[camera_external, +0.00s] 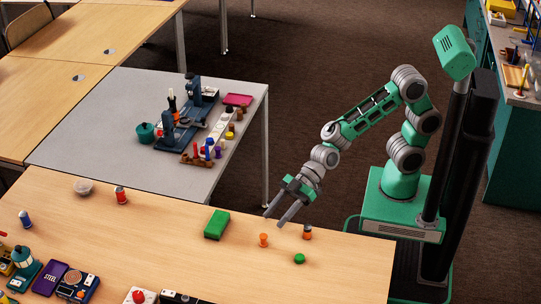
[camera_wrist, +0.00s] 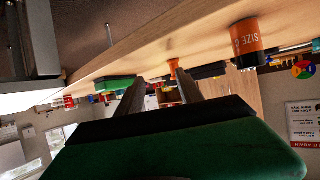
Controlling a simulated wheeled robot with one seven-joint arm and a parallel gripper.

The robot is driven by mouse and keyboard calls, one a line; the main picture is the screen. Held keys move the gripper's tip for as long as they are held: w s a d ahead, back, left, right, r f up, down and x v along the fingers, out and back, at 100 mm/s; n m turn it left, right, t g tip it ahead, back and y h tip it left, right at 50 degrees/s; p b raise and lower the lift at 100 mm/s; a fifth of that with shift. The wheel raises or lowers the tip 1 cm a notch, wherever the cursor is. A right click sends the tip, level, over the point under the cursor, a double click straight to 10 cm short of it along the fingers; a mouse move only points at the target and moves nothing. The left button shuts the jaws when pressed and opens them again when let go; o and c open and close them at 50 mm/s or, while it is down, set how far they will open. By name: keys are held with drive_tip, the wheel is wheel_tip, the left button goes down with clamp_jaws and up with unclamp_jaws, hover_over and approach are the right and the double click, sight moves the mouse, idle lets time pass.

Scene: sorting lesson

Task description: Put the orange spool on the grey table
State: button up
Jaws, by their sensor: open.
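The orange spool (camera_external: 263,240) stands upright on the wooden table, just in front of my gripper in the external view. It also shows small, between the finger ends, in the upside-down wrist view (camera_wrist: 173,66). My gripper (camera_external: 273,219) is open and empty, with its fingers slanting down to the left above the table's back edge, close to the spool. The fingers (camera_wrist: 160,85) are apart in the wrist view. The grey table (camera_external: 95,125) stands behind and to the left, with bare surface at its left side.
An orange-and-black canister (camera_external: 307,232) stands right of the spool and looms large in the wrist view (camera_wrist: 247,42). A green block (camera_external: 217,224) and a small green round piece (camera_external: 299,258) lie nearby. A dark blue rig (camera_external: 182,120) and several small items crowd the grey table's right half.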

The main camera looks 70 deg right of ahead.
drive_tip(key=s+d+f+m+h, duration=0.1)
drive_tip(key=d+m+h, duration=0.3)
drive_tip(key=d, duration=1.1)
drive_tip(key=s+d+f+m+g+h, duration=0.1)
drive_tip(key=d+m+h, duration=0.3)
drive_tip(key=d, duration=1.2)
drive_tip(key=shift+s+f+m+g+h, duration=0.3)
drive_tip(key=shift+s+f+m+h, duration=0.15)
drive_tip(key=shift+f+h, duration=0.35)
drive_tip(key=shift+o, duration=0.6)
drive_tip(key=s+d+m+g+h, duration=0.1)
drive_tip(key=s+d+m+g, duration=0.1)
drive_tip(key=s+d, duration=0.4)
drive_tip(key=shift+s+d+f+m+h, duration=0.15)
drive_tip(key=shift+s+d+m+h, duration=0.15)
drive_tip(key=shift+d+m, duration=0.35)
drive_tip(key=shift+w+a, duration=0.1)
